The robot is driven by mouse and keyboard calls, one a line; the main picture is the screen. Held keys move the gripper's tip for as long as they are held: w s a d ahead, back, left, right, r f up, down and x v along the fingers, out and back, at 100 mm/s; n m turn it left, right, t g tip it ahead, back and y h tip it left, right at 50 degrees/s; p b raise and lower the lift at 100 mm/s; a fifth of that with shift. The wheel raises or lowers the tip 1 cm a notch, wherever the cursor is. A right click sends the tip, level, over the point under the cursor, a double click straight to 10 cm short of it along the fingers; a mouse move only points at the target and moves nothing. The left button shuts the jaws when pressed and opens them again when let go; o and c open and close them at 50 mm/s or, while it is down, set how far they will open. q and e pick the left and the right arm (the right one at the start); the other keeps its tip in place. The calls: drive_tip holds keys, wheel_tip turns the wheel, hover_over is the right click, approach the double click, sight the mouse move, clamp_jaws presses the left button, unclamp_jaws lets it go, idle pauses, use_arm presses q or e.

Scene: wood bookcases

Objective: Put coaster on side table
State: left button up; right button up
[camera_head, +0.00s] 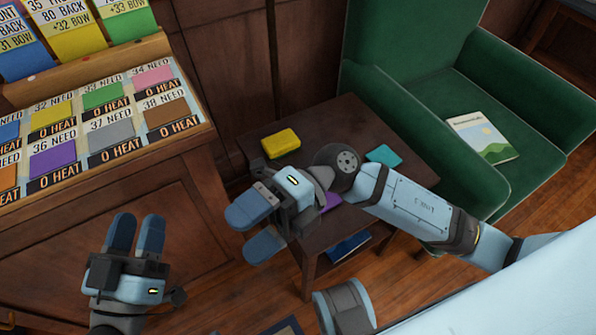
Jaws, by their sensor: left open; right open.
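The side table (257,120) is dark wood and stands in the middle, beside the green armchair. On its top lie a thick yellow block (281,143), a flat teal square (384,155) and a purple piece (331,202) partly hidden by my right arm. The teal square looks like a coaster; I cannot tell whether the purple piece is one too. My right gripper (246,231) is open and empty, above the table's front left side, fingers pointing left. My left gripper (137,222) is open and empty at lower left, in front of the wood cabinet.
A wood cabinet (130,205) at left carries a sloped board of coloured squares and number labels (110,113). A green armchair (425,130) with a magazine (482,137) on its seat stands right. A blue item (347,246) lies under the tabletop. Wood floor shows in front.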

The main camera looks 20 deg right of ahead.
drive_tip(key=w+d+r+m+t+y, duration=0.3)
drive_tip(key=r+m+t+y, duration=0.5)
drive_tip(key=m+t, duration=0.65)
drive_tip(key=w+d+f+m+t+h, duration=0.1)
drive_tip(key=d+f+m+t+h, duration=0.2)
drive_tip(key=m+h, duration=0.5)
drive_tip(key=w+d+f+m+t+h, duration=0.2)
drive_tip(key=f+m+t+h, duration=0.3)
drive_tip(key=m, duration=0.8)
drive_tip(key=d+t+h, duration=0.1)
drive_tip(key=t+h, duration=0.1)
drive_tip(key=h, duration=0.1)
drive_tip(key=shift+w+f, duration=0.15)
drive_tip(key=shift+m, duration=0.25)
